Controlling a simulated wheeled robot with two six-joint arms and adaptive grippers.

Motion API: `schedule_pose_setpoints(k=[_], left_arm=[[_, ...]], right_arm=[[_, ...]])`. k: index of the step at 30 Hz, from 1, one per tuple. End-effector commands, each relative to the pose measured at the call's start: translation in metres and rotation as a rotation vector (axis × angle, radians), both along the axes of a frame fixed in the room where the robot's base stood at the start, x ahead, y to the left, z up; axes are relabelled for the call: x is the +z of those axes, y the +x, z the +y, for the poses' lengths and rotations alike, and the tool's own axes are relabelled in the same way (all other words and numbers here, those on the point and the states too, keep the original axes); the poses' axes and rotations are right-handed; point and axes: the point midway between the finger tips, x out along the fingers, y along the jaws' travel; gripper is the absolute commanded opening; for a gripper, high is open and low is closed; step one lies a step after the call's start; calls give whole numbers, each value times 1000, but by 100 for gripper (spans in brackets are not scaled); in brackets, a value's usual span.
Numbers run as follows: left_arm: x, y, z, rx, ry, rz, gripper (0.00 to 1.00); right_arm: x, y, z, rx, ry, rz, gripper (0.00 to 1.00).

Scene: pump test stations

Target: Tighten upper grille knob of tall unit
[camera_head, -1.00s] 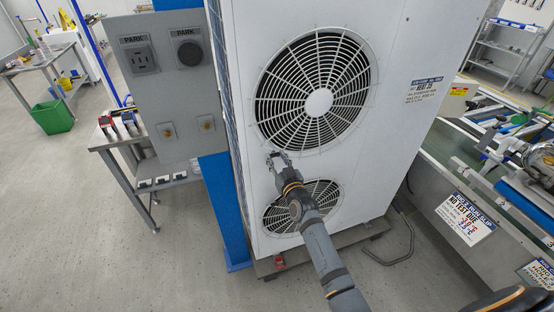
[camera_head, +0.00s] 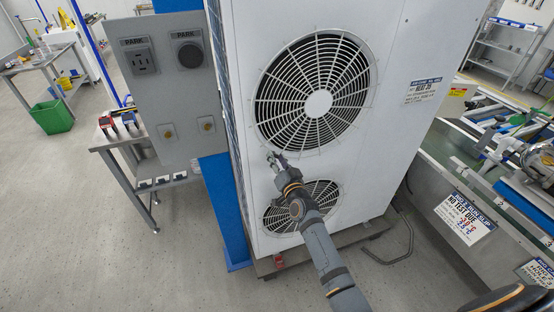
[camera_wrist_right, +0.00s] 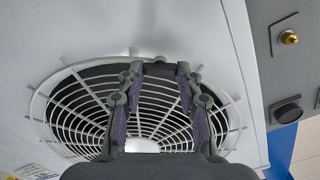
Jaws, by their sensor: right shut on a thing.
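The tall unit (camera_head: 385,130) is a white cabinet with an upper round grille (camera_head: 318,103) and a lower round grille (camera_head: 300,210). My right gripper (camera_head: 276,158) reaches up to the lower left rim of the upper grille. It is shut on the upper grille knob, which its fingers mostly hide in the head view. In the right wrist view, the fingers of my right gripper (camera_wrist_right: 158,68) stand in front of the upper grille (camera_wrist_right: 75,105). A small pale grey knob (camera_wrist_right: 160,58) shows between their tips. My left gripper is not in view.
A grey panel (camera_head: 165,95) with sockets and brass fittings stands close on the left, on a blue post (camera_head: 226,210). A metal bench (camera_head: 110,140) stands behind left. The floor in front left is clear.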

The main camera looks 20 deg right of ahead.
Motion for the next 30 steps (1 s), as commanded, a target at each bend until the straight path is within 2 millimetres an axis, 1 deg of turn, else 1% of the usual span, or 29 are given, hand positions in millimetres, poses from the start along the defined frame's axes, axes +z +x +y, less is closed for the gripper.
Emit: schedule_pose_setpoints(k=[18, 24, 30], left_arm=[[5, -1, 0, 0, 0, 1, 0], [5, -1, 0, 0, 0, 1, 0], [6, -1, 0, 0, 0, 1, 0]], right_arm=[[-1, 0, -2, -1, 578, 18, 4], [-2, 0, -2, -1, 736, 24, 4], [-2, 0, -2, -1, 853, 29, 4]])
